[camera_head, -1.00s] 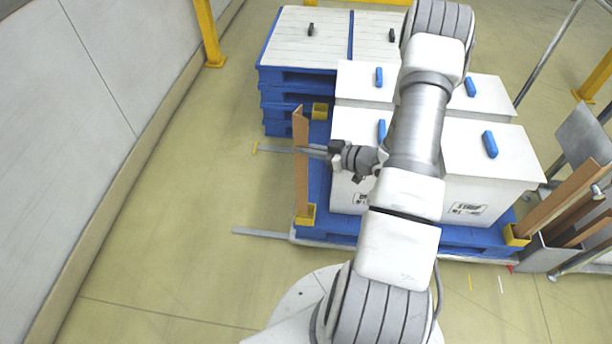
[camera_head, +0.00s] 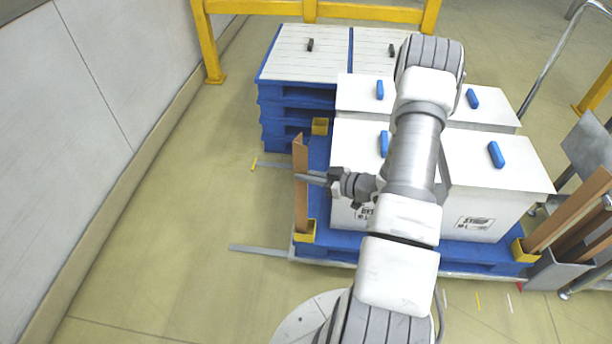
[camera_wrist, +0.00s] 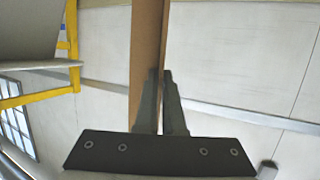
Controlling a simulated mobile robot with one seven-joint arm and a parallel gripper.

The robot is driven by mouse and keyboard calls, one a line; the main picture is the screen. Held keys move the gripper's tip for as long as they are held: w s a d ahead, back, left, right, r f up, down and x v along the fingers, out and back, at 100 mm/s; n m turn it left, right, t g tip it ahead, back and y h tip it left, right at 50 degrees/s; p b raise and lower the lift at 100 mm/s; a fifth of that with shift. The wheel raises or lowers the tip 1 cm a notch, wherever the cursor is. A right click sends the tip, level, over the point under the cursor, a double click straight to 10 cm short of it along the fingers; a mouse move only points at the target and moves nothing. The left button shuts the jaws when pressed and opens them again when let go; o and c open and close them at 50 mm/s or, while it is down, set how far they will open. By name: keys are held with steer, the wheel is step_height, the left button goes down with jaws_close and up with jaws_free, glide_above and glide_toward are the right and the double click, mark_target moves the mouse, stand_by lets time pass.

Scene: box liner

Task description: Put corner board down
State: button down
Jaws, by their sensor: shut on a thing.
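A brown corner board (camera_head: 300,200) stands upright at the front left corner of the blue pallet (camera_head: 350,243) in the head view. Its lower end is at a yellow corner holder (camera_head: 304,232); I cannot tell whether it rests fully inside. My gripper (camera_head: 312,179) reaches in from the right and is shut on the board around mid-height. In the wrist view the board (camera_wrist: 148,50) runs up between the two fingers (camera_wrist: 161,100). Its lower part is hidden there by the gripper.
White boxes (camera_head: 490,170) with blue tabs fill the pallet right of the board. Another yellow holder (camera_head: 320,126) sits at the back left, and one (camera_head: 522,250) at the front right. A rack with boards (camera_head: 570,215) stands right.

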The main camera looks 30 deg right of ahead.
steer(key=c, duration=1)
jaws_free()
steer(key=shift+r, duration=0.1)
steer(key=p+v, duration=0.3)
steer(key=v, duration=0.9)
steer(key=shift+r, duration=0.1)
steer(key=shift+w, duration=0.1)
